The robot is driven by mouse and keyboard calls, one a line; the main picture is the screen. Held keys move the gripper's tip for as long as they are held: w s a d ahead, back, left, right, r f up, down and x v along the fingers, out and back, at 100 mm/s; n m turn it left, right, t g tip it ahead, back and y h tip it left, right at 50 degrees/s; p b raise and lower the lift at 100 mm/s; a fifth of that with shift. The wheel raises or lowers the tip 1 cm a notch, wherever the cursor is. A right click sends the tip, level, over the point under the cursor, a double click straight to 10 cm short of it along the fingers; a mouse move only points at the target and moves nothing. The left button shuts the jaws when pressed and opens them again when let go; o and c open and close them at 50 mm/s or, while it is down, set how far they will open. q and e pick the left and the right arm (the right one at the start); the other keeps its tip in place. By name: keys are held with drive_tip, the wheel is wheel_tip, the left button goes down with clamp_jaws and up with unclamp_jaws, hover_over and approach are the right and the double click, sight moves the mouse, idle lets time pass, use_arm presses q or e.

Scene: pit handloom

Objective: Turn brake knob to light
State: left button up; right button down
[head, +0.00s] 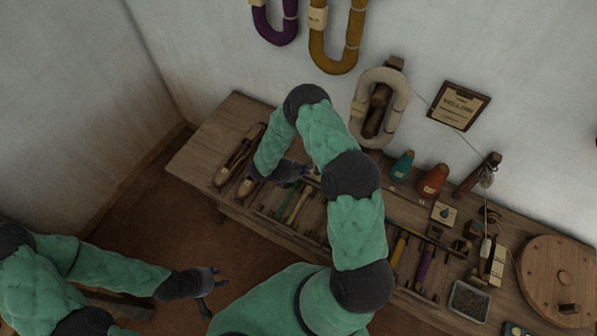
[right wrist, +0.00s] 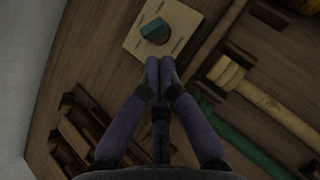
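The brake knob (right wrist: 155,31) is a teal block on a pale square plate (right wrist: 136,48) with dark marks around it, seen in the right wrist view. The marks are too small to read. My right gripper (right wrist: 160,66) has its fingertips together at the plate's lower edge, just short of the knob, with nothing visible between them. In the head view my right gripper (head: 308,174) is over the left part of the bench, and the knob cannot be made out there. My left gripper (head: 216,286) hangs off the bench at the lower left, fingers apart and empty.
The wooden bench (head: 236,110) holds wooden shuttles (head: 240,155) at the left and several racked tools. Small bottles (head: 432,180), a tray (head: 468,300) and a round wooden disc (head: 562,282) are at the right. Yarn hanks (head: 380,108) hang on the wall.

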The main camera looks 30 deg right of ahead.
drive_tip(key=shift+x, duration=1.65)
drive_tip(key=shift+b, duration=0.35)
drive_tip(key=shift+w+d+m+g, duration=0.1)
drive_tip(key=shift+d+m+g, duration=0.1)
drive_tip(key=shift+m+g, duration=0.1)
